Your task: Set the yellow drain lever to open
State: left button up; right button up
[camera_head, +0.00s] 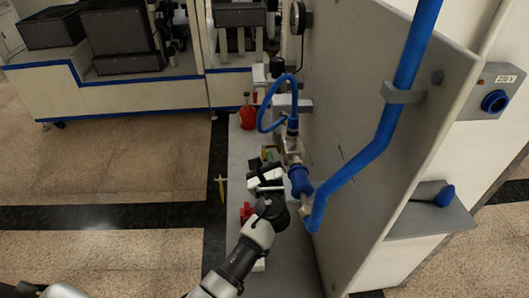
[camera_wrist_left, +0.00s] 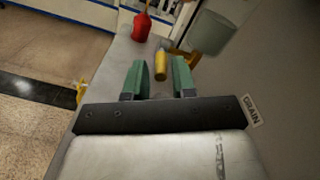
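The yellow drain lever (camera_wrist_left: 160,65) shows in the left wrist view as a short yellow cylinder, with a brownish-yellow part (camera_wrist_left: 182,54) beside its far end. My left gripper (camera_wrist_left: 159,80) is open, with its two green fingers apart on either side of the lever's near end. I cannot tell whether either finger touches it. In the head view my left gripper (camera_head: 268,158) is over the grey ledge beside the panel, and the lever is mostly hidden there. My right gripper is out of view.
A red bottle (camera_head: 247,115) stands on the grey ledge (camera_head: 237,160) beyond the gripper. The tall grey panel (camera_head: 350,110) and a thick blue pipe (camera_head: 385,125) stand close on the right. A small yellow item (camera_head: 222,190) is at the ledge's left edge. Open floor lies left.

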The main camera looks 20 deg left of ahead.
aim_at(265, 157)
pick_arm(q)
jog(key=shift+x, duration=0.75)
jog(key=shift+w+a, duration=0.15)
jog(key=shift+w, duration=0.45)
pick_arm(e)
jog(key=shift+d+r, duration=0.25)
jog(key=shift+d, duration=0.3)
pick_arm(q)
grip_shut()
jog(key=shift+f, duration=0.25)
jog(key=f+t+b, duration=0.1)
jog(key=t+b, duration=0.1)
jog(key=b, duration=0.6)
jog(key=shift+a+y+b, duration=0.1)
jog(key=shift+y+b, duration=0.2)
jog(key=shift+y, duration=0.1)
jog(key=shift+r+t+b, duration=0.2)
jog(key=shift+t+b, duration=0.1)
jog(key=shift+b, duration=0.25)
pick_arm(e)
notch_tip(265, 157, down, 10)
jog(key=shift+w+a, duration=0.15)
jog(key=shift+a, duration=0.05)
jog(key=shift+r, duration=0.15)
